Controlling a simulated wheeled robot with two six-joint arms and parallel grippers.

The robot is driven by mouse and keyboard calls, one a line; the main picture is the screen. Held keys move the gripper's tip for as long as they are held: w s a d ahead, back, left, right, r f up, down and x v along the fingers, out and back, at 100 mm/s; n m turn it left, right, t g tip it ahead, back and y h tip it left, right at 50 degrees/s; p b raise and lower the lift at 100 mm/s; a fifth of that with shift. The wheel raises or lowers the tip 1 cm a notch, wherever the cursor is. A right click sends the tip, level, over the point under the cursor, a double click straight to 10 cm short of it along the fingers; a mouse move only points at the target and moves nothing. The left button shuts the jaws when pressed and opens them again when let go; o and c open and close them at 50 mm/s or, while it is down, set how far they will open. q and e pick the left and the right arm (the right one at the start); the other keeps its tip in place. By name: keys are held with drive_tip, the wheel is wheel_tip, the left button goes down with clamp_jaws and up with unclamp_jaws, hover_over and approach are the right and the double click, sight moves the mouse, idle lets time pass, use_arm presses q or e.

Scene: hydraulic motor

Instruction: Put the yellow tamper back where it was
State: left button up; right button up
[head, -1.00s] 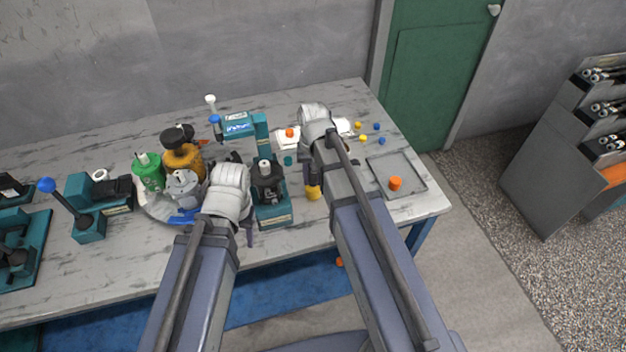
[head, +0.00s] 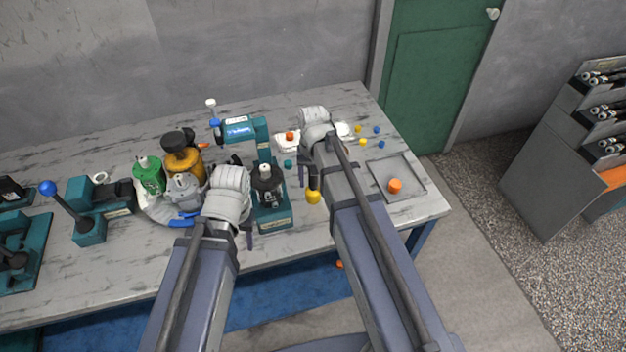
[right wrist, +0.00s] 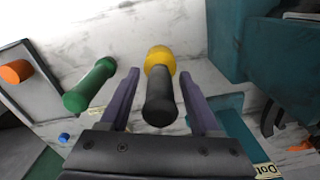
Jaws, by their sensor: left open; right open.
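The yellow tamper (head: 313,197) has a round yellow part and a black handle. It is on the marble worktop near the front, right of the teal press. In the right wrist view, the tamper (right wrist: 159,60) has its black handle between the fingers of my right gripper (right wrist: 160,74), with gaps on both sides. That gripper is open; in the head view my right arm partly covers it. My left gripper (head: 245,200) is open and empty beside the black part on the teal press base (head: 274,216); my wrist hides most of it.
A green-handled piece (right wrist: 90,85) stands beside the tamper. A grey tray (head: 412,170) with an orange cylinder (head: 395,186) is to the right. Small yellow and blue pieces lie behind it. Green and orange motor parts (head: 150,175) crowd the left.

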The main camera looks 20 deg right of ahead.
wheel_tip(320, 180, up, 12)
drive_tip(key=p, duration=1.1)
drive_tip(key=shift+f, duration=0.15)
